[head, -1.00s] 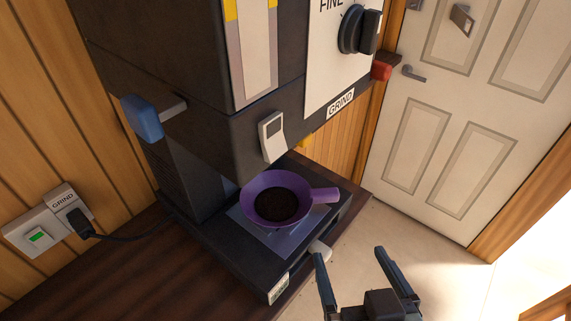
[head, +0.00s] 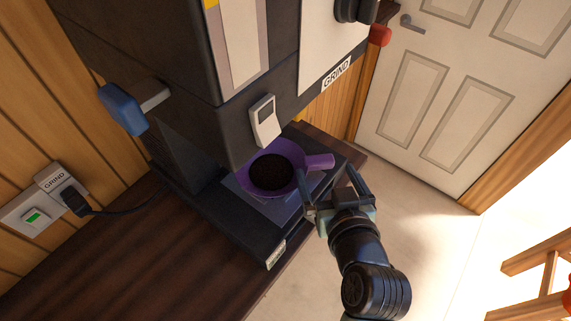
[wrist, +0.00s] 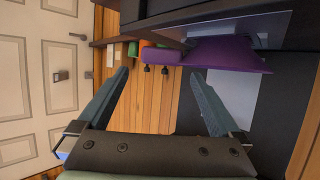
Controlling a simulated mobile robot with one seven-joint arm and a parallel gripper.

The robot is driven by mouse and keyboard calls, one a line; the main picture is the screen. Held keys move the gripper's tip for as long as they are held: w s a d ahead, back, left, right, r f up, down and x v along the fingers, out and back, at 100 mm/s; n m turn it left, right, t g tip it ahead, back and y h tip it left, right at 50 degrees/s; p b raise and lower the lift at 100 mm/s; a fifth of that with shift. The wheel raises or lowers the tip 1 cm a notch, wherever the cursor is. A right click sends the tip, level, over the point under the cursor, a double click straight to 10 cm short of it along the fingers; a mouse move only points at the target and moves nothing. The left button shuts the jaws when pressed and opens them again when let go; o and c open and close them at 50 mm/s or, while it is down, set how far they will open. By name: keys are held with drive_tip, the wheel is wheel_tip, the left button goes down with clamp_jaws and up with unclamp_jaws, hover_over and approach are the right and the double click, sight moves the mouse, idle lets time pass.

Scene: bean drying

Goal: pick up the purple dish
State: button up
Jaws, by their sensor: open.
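The purple dish (head: 288,150) is a round bowl with a short handle (head: 320,161) pointing right, and it holds dark grounds (head: 270,173). It sits on the plate of the grinder's base, under the spout. My gripper (head: 327,177) is open and empty beside the dish, near the handle, with its left finger close to the bowl's rim. In the wrist view the dish (wrist: 215,56) is seen from the side, and its handle lies ahead of the gap between the fingers (wrist: 158,74). I cannot tell whether a finger touches the dish.
The dark grinder (head: 130,45) stands over the dish, with a white spout flap (head: 265,121) and a blue lever (head: 123,108). A power switch and plug (head: 45,205) are on the wood wall at left. A white door (head: 440,100) and open floor lie to the right.

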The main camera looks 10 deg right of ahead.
sight(319, 162)
drive_tip(key=shift+p+x, duration=0.65)
drive_tip(key=shift+x, duration=1.45)
drive_tip(key=shift+s+a, duration=0.1)
drive_tip(key=shift+a, duration=0.05)
drive_tip(key=c, duration=1.4)
drive_tip(key=shift+r, duration=0.45)
clamp_jaws()
wheel_tip(319, 162, up, 9)
drive_tip(key=b, duration=0.1)
drive_tip(key=shift+b, duration=0.3)
